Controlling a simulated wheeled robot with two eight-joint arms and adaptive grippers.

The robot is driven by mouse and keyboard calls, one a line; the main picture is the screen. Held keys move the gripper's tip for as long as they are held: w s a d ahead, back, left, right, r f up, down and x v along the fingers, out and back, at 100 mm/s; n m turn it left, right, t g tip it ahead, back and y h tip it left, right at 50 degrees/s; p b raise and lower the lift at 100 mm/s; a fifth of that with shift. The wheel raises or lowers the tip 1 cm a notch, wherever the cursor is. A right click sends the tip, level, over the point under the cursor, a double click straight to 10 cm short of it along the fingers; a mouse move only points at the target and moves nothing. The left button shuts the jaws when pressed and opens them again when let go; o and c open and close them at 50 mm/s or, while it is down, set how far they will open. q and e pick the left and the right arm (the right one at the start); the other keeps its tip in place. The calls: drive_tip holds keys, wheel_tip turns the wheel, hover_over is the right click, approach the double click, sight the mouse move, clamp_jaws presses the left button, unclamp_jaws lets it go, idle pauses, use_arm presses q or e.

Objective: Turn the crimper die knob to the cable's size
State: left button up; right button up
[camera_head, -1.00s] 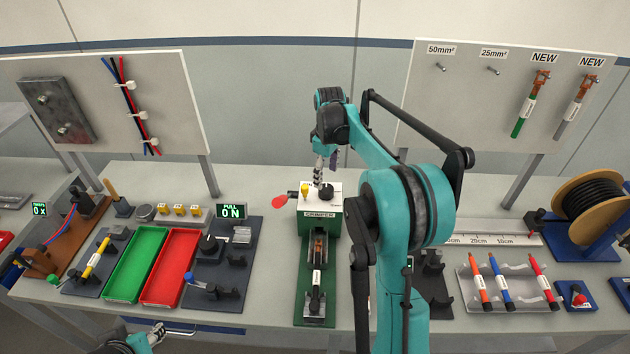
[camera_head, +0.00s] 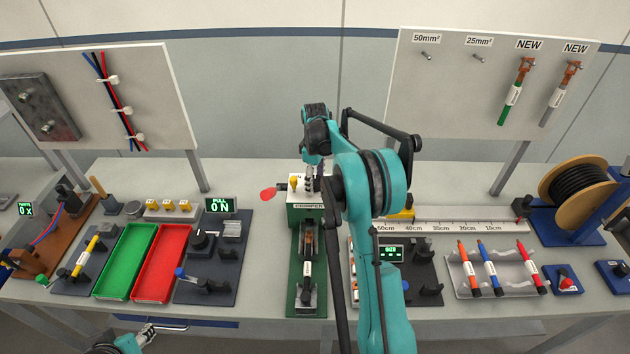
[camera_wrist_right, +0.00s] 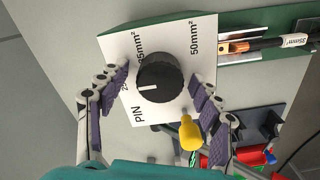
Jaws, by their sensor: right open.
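The crimper (camera_head: 303,214) is a green box with a white top at mid-table. Its black die knob (camera_wrist_right: 160,78) has a white pointer line aimed left, towards a mark beginning with "2" that a finger partly hides. The dial plate (camera_wrist_right: 139,112) also reads PIN, 35mm² and 50mm². My right gripper (camera_wrist_right: 158,98) is open, its fingers on either side of the knob; contact cannot be told. In the head view this gripper (camera_head: 311,182) hides the knob. A cable labelled 35mm² (camera_wrist_right: 273,43) lies at the crimper's front. My left gripper (camera_head: 148,331) is low at the front edge.
A yellow peg (camera_wrist_right: 190,133) stands beside the dial, near one finger. A red lever (camera_head: 267,193) sticks out left of the crimper. Green (camera_head: 98,291) and red (camera_head: 136,295) trays lie to the left. A cable holder (camera_head: 455,291) and a spool (camera_head: 570,187) are to the right.

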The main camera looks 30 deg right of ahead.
drive_tip(key=c, duration=1.2)
drive_tip(key=shift+o, duration=0.2)
drive_tip(key=shift+m, duration=0.3)
drive_tip(key=m, duration=1.1)
drive_tip(key=o, duration=1.2)
drive_tip(key=shift+c, duration=0.2)
